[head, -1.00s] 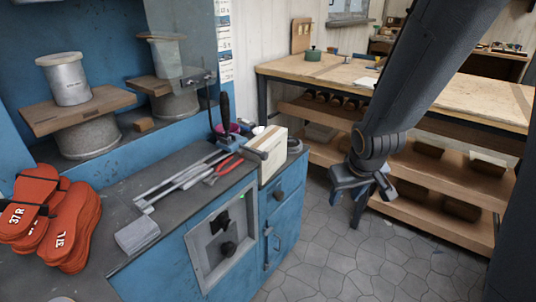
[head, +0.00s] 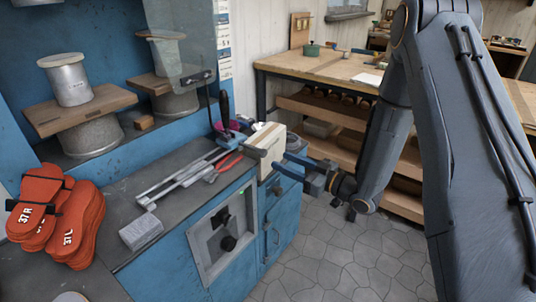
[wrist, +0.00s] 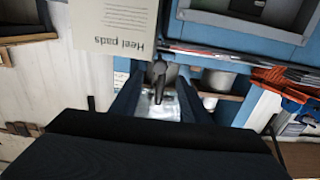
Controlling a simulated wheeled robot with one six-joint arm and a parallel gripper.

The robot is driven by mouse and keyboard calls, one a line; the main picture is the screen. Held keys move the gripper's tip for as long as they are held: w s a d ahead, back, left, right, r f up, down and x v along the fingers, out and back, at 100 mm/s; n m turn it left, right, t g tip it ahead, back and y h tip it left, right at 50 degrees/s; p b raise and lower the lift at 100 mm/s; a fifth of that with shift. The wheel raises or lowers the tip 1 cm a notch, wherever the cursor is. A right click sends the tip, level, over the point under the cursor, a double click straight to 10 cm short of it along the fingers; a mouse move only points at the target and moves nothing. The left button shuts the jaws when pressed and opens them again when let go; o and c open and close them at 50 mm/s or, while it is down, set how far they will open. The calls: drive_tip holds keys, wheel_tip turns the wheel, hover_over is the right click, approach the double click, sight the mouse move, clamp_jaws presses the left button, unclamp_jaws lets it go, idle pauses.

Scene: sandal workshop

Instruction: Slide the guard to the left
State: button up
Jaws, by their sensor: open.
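The guard (head: 200,38) appears to be the clear panel at the upper left in the head view, hanging in front of the right-hand spool. A dark handle bar (head: 197,77) sits at its lower edge. My gripper (head: 289,165) is open and empty, well to the right of the guard and lower, beside the cream box at the bench's right end. In the wrist view my gripper (wrist: 158,82) has its fingers apart. A dark upright piece and something pale and shiny show between and beyond them; I cannot tell whether either belongs to the guard.
The cream box (head: 268,146) stands close to my fingers; it reads "Heel pads" in the wrist view (wrist: 115,25). Metal rails and red-handled pliers (head: 226,166) lie on the bench. A wooden table (head: 318,66) stands behind.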

sight(266, 153)
drive_tip(key=p+x, duration=0.1)
drive_tip(key=x, duration=0.6)
drive_tip(key=shift+w+a, duration=0.1)
clamp_jaws()
